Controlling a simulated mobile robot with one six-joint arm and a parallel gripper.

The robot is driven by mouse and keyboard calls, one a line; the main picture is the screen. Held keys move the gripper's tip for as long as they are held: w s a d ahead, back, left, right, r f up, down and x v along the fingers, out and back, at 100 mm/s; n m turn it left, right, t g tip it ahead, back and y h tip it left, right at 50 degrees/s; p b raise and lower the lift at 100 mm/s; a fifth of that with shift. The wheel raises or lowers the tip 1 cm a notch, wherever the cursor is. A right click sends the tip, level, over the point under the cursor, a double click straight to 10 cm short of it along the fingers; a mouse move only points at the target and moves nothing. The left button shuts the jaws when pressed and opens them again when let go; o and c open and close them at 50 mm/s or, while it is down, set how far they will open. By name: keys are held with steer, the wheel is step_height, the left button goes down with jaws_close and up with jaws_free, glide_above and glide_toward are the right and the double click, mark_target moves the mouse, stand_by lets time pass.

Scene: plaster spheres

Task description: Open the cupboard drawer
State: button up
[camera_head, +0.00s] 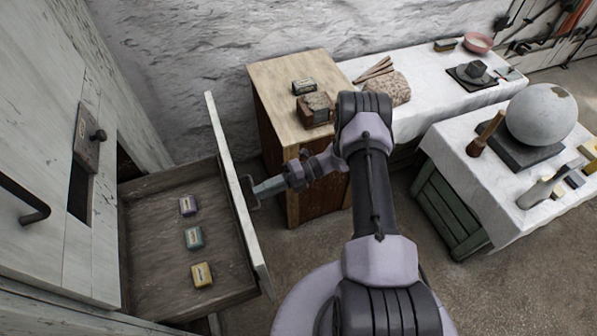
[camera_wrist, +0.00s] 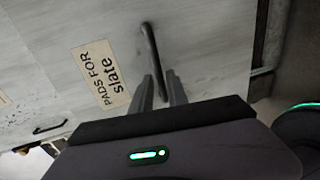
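The cupboard drawer (camera_head: 172,270) is pulled far out from the pale wooden cupboard (camera_head: 60,165) at the left. Purple (camera_head: 187,206), teal (camera_head: 194,238) and yellow (camera_head: 202,274) small boxes lie inside it. My gripper (camera_head: 256,189) is at the outer side of the drawer's white front (camera_head: 232,185). In the wrist view, the dark bar handle (camera_wrist: 149,45) runs between the fingers of my gripper (camera_wrist: 161,78), which look closed around it. A label reading "PADS FOR slate" (camera_wrist: 100,73) is beside the handle.
A wooden cabinet (camera_head: 285,75) with boxes stands close behind the drawer front. White-covered tables (camera_head: 440,125) stand at the right, one bearing a large grey sphere (camera_head: 541,115). Another dark handle (camera_head: 25,200) projects from the cupboard. Floor (camera_head: 400,205) shows between the furniture.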

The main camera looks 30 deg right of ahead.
steer(key=p+v, duration=0.1)
steer(key=v, duration=1.3)
steer(key=shift+d, duration=0.25)
steer(key=shift+r, duration=0.1)
